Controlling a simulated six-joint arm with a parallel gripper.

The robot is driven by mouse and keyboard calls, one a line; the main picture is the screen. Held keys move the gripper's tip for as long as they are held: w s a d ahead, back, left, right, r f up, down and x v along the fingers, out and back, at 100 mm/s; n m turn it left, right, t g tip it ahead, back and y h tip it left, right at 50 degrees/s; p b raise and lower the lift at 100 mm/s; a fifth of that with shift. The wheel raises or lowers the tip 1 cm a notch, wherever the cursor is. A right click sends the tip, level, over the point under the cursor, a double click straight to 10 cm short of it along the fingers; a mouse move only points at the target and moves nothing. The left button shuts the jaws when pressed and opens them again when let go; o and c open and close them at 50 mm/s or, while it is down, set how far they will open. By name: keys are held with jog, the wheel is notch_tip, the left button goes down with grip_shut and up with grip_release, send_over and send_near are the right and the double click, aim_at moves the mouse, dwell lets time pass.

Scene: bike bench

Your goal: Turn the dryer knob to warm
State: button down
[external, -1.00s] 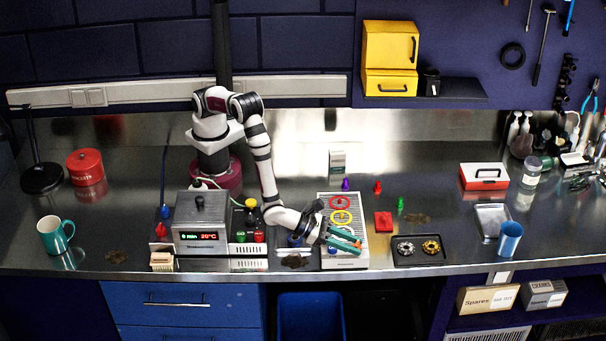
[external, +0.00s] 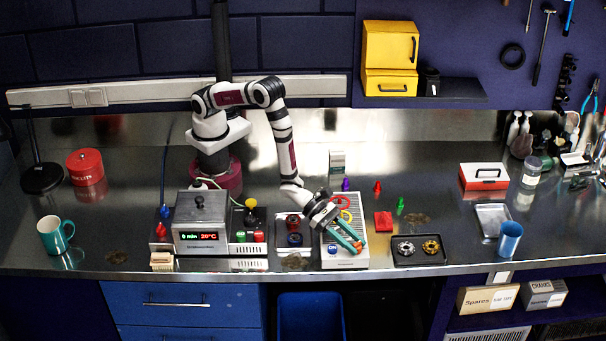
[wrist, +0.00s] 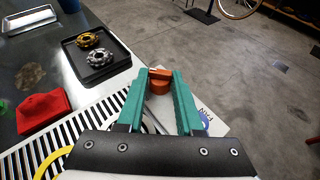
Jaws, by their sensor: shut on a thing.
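The dryer (external: 344,262) is a pale slotted unit at the front of the bench. Its orange-red knob (wrist: 160,80) sits between the tips of my gripper's teal fingers in the wrist view, near the dryer's front edge. My gripper (wrist: 160,76) is shut on the knob. In the external view my gripper (external: 358,247) reaches down to the dryer's front right, and the knob is mostly hidden by the fingers.
A red ring and a yellow ring (external: 345,216) lie on the dryer's slotted top. A black tray (external: 419,261) with a silver and a gold part is to the right. A red block (external: 383,221) is nearby.

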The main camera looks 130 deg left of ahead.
dwell(0.3)
jog(key=c, duration=0.6)
grip_release()
jog(key=v, duration=1.2)
jog(key=w+y, duration=0.1)
jog(key=w+r+n+y, duration=0.1)
jog(key=w, duration=0.1)
jog(key=w+r+t+y, duration=0.1)
jog(key=w, duration=0.1)
jog(key=shift+r+n+y, duration=0.25)
jog(key=shift+n+y, duration=0.05)
jog(key=s+d+f+n+g+y, duration=0.1)
jog(key=s+d+n+g+y, duration=0.1)
jog(key=d+n+g+y, duration=0.7)
jog(key=w+a+f+t+h, duration=0.1)
jog(key=w+a+f, duration=0.1)
jog(key=w+a, duration=0.1)
jog(key=w+a+f+m+t+h, duration=0.1)
jog(key=w+a+f, duration=0.1)
jog(key=a, duration=0.1)
jog(key=w+a+f+t+h, duration=0.1)
jog(key=w+a+f, duration=0.1)
jog(key=w+a, duration=0.1)
jog(key=shift+w+a+f, duration=0.1)
jog(key=shift+w+a, duration=0.05)
jog(key=shift+w, duration=0.2)
